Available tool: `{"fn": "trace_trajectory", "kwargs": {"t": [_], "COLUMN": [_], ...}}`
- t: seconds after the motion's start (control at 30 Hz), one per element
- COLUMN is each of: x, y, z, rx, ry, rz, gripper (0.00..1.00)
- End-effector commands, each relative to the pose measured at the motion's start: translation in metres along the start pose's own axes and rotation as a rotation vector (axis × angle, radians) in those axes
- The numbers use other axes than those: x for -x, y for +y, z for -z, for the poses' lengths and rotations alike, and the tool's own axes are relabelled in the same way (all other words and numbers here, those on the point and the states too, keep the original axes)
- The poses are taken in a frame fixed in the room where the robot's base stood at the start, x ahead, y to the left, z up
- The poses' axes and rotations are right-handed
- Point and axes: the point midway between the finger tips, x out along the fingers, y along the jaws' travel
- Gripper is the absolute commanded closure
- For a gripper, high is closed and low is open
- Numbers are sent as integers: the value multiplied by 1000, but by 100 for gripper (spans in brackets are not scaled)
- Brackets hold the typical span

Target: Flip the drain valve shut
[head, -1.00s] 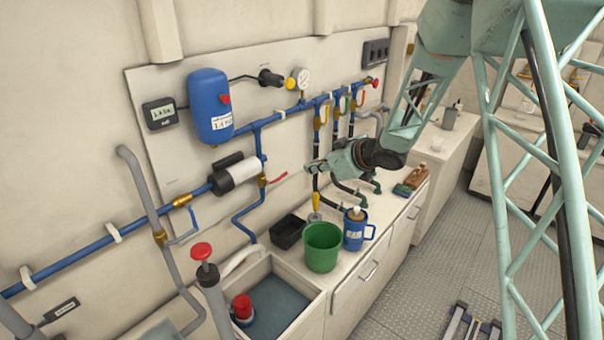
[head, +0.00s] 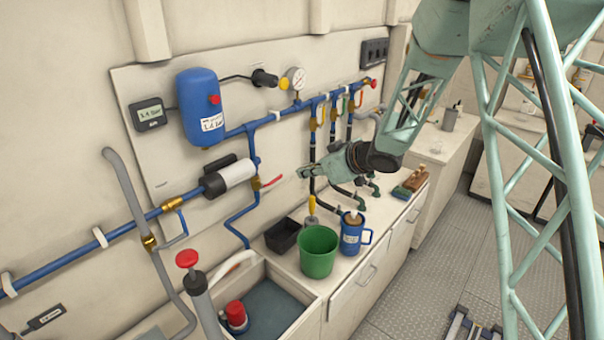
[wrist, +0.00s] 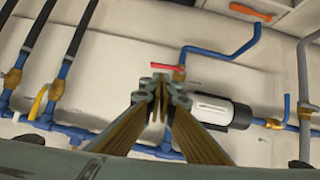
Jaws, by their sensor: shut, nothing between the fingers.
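A brass valve (head: 256,184) with a red lever (head: 272,181) sits on the blue pipe that runs down below the white-and-black cylinder. The lever sticks out sideways to the right, across the pipe. No label naming it as the drain valve is readable. My gripper (head: 302,173) is to the right of the lever tip, with a small gap in the head view. In the wrist view, my shut, empty fingers (wrist: 160,90) point toward the panel. The red lever (wrist: 167,66) shows just beyond the fingertips, and the brass body (wrist: 179,76) is to their right.
A white-and-black cylinder (head: 235,174) is left of the lever. Below stand a black tray (head: 283,235), a green bucket (head: 317,252) and a blue jug (head: 351,237). Hoses with small valves hang behind my gripper. Another brass valve (head: 172,204) is at the left.

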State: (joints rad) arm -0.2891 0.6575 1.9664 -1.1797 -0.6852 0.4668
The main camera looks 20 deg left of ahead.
Motion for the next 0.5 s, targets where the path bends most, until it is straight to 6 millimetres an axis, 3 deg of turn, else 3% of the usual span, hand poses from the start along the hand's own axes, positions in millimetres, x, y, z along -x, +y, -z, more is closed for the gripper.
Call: {"fn": "trace_trajectory", "kwargs": {"t": [0.5], "x": [-55], "y": [-1], "z": [0], "rx": [1], "ry": [0], "rz": [2], "gripper": [100]}}
